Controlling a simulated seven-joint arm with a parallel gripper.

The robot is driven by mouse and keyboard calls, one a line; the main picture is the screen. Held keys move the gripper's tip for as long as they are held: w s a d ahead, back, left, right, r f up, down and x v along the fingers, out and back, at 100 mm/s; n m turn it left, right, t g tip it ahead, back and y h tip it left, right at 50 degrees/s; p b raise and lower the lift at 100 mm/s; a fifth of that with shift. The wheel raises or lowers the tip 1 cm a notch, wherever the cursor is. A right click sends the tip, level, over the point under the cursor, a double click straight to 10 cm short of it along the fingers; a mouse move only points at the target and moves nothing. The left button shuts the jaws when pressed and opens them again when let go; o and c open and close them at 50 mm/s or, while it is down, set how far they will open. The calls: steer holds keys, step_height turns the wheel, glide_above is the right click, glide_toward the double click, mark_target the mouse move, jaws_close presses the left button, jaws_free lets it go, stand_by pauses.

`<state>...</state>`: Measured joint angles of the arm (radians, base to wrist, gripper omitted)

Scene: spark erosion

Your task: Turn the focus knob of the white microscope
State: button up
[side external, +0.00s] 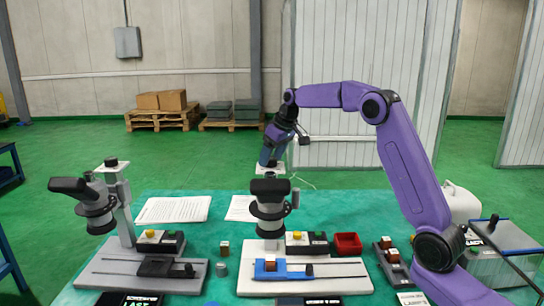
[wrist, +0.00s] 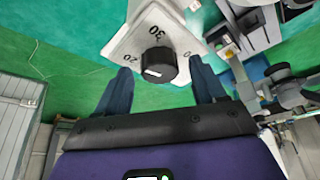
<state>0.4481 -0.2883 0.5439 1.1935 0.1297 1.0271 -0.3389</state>
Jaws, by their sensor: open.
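The white microscope (side external: 300,280) stands on a white base at the centre of the bench, its dark eyepiece head facing the side camera. Its black focus knob (wrist: 158,66), with a white mark, sits on a white top block (wrist: 125,45) printed with numbers such as 20 and 30. The block also shows in the side external view (side external: 270,170). My gripper (side external: 269,162) points down over it. In the wrist view my gripper (wrist: 160,68) is open, one finger either side of the knob with gaps; height against it is unclear. In the side external view the fingers hide the knob.
A grey-based microscope (side external: 100,274) stands to the left. A red tray (side external: 347,243) is to the right. White sheets (side external: 173,209) lie behind on the green bench.

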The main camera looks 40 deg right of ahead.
steer(key=shift+f, duration=0.1)
steer(key=c, duration=1.1)
steer(key=shift+o, duration=0.2)
steer(key=shift+n, duration=0.3)
steer(key=n+y, duration=0.1)
steer(key=n, duration=0.2)
steer(key=shift+w+d, duration=0.1)
steer(key=shift+d, duration=0.05)
steer(key=n+g+y, duration=0.1)
steer(key=n, duration=0.2)
steer(key=shift+n+y, duration=0.3)
steer(key=n+g, duration=0.1)
steer(key=n, duration=0.1)
steer(key=n+g+y, duration=0.1)
steer(key=n, duration=0.2)
steer(key=shift+w+d, duration=0.1)
steer(key=shift+w, duration=0.05)
steer(key=shift+n, duration=0.5)
